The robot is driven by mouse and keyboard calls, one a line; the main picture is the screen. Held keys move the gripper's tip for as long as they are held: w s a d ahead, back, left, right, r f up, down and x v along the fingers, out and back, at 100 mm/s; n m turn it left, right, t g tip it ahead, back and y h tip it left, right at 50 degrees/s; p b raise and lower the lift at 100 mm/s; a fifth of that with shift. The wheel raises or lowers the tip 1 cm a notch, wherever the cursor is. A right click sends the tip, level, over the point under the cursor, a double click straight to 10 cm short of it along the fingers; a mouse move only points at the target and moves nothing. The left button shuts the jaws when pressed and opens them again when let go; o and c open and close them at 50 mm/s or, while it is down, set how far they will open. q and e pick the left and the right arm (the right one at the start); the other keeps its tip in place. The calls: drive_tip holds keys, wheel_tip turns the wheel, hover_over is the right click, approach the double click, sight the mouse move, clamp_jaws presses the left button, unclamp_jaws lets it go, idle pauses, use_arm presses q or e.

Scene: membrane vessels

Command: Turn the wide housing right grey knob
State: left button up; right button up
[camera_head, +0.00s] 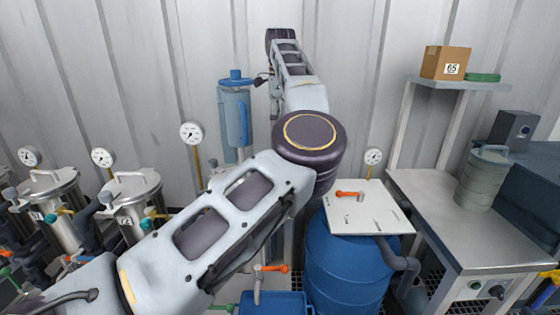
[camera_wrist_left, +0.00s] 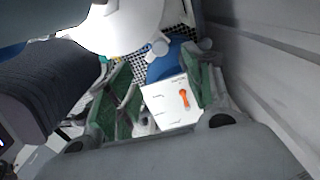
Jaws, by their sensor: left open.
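Two steel vessels with domed lids, one (camera_head: 52,205) at the far left and one (camera_head: 130,200) right of it, have grey knobs at their sides. A blue housing (camera_head: 236,115) with a blue cap hangs on the wall behind my left arm. I cannot tell which of these is the wide housing, nor make out its right grey knob for certain. My left arm crosses the middle of the head view and rises in front of the wall. In the left wrist view my left gripper (camera_wrist_left: 165,88) is open, its green-lined fingers apart and nothing held between them.
A white plate (camera_head: 372,215) with an orange handle (camera_head: 349,194) lies on a blue barrel (camera_head: 345,265). A metal table (camera_head: 440,215) at right holds a grey canister (camera_head: 484,180). A cardboard box (camera_head: 445,62) sits on the shelf above. Gauges (camera_head: 192,133) line the wall.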

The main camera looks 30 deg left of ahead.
use_arm(q)
wheel_tip(320, 180, down, 11)
drive_tip(key=b, duration=0.2)
drive_tip(key=shift+r+b, duration=0.15)
drive_tip(key=shift+b, duration=0.25)
drive_tip(key=shift+f, duration=1.1)
use_arm(e)
drive_tip(key=shift+t, duration=0.4)
drive_tip(key=shift+w+a+r, duration=0.15)
drive_tip(key=shift+w+r, duration=0.05)
drive_tip(key=shift+r, duration=0.6)
drive_tip(key=shift+w+a+r, duration=0.15)
drive_tip(key=shift+a+r, duration=0.05)
drive_tip(key=shift+r, duration=0.6)
drive_tip(key=shift+w+a+r, duration=0.15)
drive_tip(key=shift+w+r, duration=0.05)
drive_tip(key=shift+r, duration=0.6)
use_arm(q)
drive_tip(key=shift+c, duration=0.2)
drive_tip(key=c, duration=1)
use_arm(e)
drive_tip(key=shift+s+f, duration=0.1)
drive_tip(key=shift+f, duration=0.1)
